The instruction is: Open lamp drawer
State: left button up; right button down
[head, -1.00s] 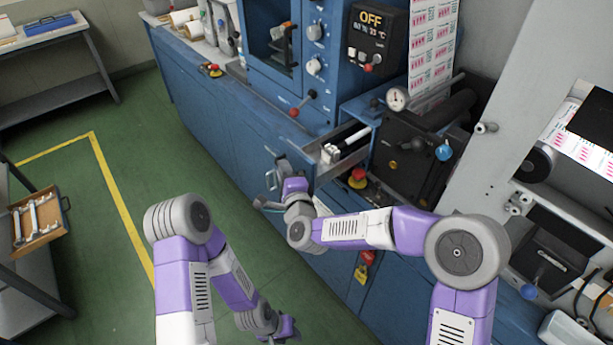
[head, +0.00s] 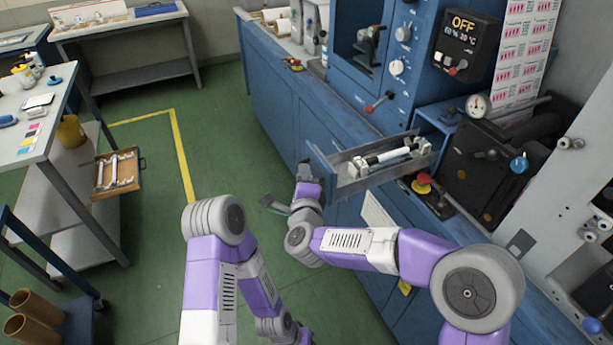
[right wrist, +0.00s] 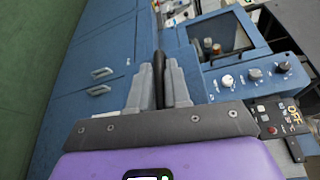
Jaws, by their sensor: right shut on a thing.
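The lamp drawer (head: 345,186) stands pulled out from the blue cabinet, with white lamp tubes (head: 392,155) lying inside. My right gripper (head: 305,172) is at the drawer's front face. In the right wrist view its two grey fingers (right wrist: 157,88) are shut on the dark drawer handle (right wrist: 158,68). The handle is mostly hidden by the gripper in the head view. My left gripper (head: 302,336) hangs low at the bottom edge of the head view, away from the drawer, and its jaws cannot be made out.
A red emergency button (head: 422,181) sits right of the drawer. The blue machine panel (head: 375,65) rises behind it. An open wooden case (head: 118,172) and a work table (head: 40,125) stand at the left. Green floor (head: 150,260) is clear between.

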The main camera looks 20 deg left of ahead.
jog(key=c, duration=1.2)
grip_release()
jog(key=shift+a, duration=0.1)
jog(key=shift+o, duration=0.2)
jog(key=shift+s, duration=0.15)
jog(key=v, duration=0.7)
jog(key=shift+s+p, duration=0.15)
jog(key=shift+p, duration=0.25)
